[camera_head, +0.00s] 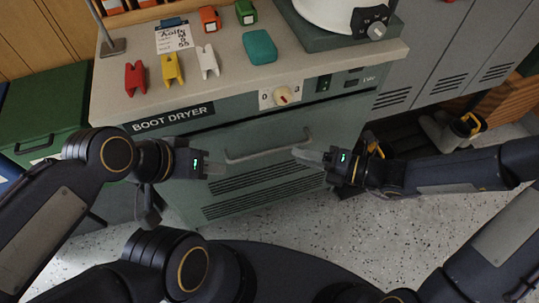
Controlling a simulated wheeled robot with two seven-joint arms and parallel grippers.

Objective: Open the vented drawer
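The vented drawer (275,170) is the grey-green front of the boot dryer, below the "BOOT DRYER" label, with rows of dark slots. It looks closed. A pale bar handle (262,154) runs across its upper part. My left gripper (218,169) is just left of the handle's left end. My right gripper (298,153) is at the handle's right end and overlaps it in the picture; I cannot tell whether it touches. The fingers of both grippers are too small and edge-on to show whether they are open or shut.
The dryer top (115,95) holds red, yellow and white clips, a teal block (259,46), a note and two small boxes. A dial (283,95) sits above the drawer. Speckled floor below is clear.

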